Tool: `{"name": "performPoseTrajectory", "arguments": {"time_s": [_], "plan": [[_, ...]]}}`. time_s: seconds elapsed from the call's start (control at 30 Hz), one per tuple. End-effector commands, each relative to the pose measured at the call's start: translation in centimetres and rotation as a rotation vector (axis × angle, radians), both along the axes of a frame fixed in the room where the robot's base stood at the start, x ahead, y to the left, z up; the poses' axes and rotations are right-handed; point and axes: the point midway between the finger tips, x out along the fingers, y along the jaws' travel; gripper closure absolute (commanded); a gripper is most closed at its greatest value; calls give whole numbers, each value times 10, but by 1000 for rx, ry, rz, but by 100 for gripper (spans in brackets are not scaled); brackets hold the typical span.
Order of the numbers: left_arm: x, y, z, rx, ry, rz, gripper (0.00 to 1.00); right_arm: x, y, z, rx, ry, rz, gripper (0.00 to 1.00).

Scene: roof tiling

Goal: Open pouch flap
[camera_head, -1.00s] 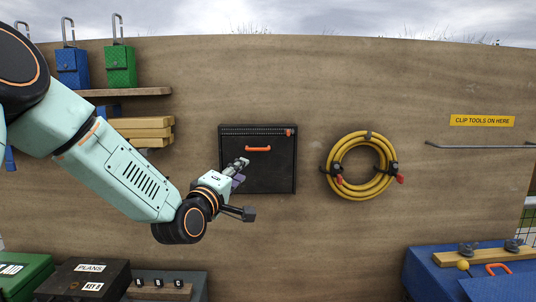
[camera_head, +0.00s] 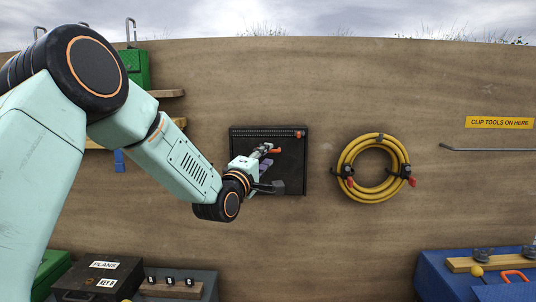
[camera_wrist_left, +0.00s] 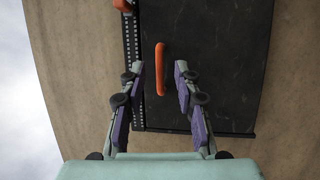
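The black pouch (camera_head: 291,178) hangs on the wooden wall, with a zip-like strip along its top and an orange tab at the strip's right end. Its orange handle (camera_wrist_left: 160,68) runs between the two fingers in the left wrist view. My left gripper (camera_wrist_left: 161,66) is open, one finger on each side of the handle; I cannot tell whether it touches. In the head view my left gripper (camera_head: 268,167) covers part of the pouch and most of the handle. The flap lies flat. My right gripper is not in view.
A coiled yellow hose (camera_head: 345,165) hangs right of the pouch. A yellow sign (camera_head: 499,122) and metal rail (camera_head: 490,149) are farther right. Boxes (camera_head: 100,276) stand low left, and a blue case (camera_head: 435,275) low right. The wall between is bare.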

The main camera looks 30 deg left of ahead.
Motion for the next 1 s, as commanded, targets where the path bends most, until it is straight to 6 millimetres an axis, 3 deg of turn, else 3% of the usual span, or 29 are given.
{"name": "performPoseTrajectory", "arguments": {"time_s": [0.2,0.53,0.9,1.0], "plan": [[17,0,2,0,0,1,68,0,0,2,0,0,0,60],[19,0,2,0,1,0,68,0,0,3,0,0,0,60],[18,1,2,-1,2,1,100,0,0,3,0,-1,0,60],[18,1,2,-1,1,2,100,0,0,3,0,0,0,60]]}}
